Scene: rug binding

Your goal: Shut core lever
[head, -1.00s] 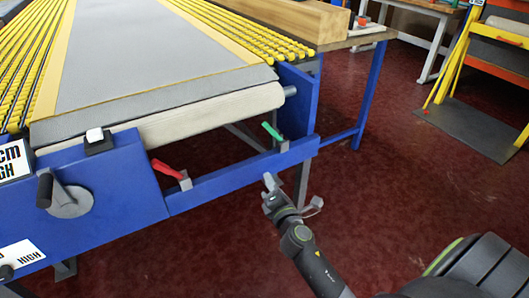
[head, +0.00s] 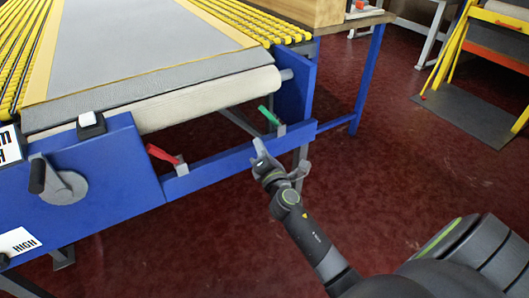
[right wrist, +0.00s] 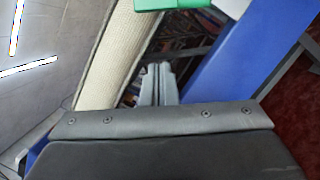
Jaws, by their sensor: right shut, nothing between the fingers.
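A green lever (head: 269,115) stands on a grey bracket at the right end of the blue front rail, below the fabric roll. It also shows at the top of the right wrist view (right wrist: 172,4). A red lever (head: 163,153) lies tilted on a bracket farther left on the rail. My right gripper (head: 259,147) is shut and empty, in front of the rail just below and left of the green lever. Its closed fingers (right wrist: 158,83) point toward the green lever in the right wrist view, with a gap between. My left gripper is out of view.
The blue frame (head: 100,165) carries a crank (head: 60,182) and a white button (head: 91,124) at the left. The beige roll (head: 210,102) runs above the levers. A wooden bench stands behind.

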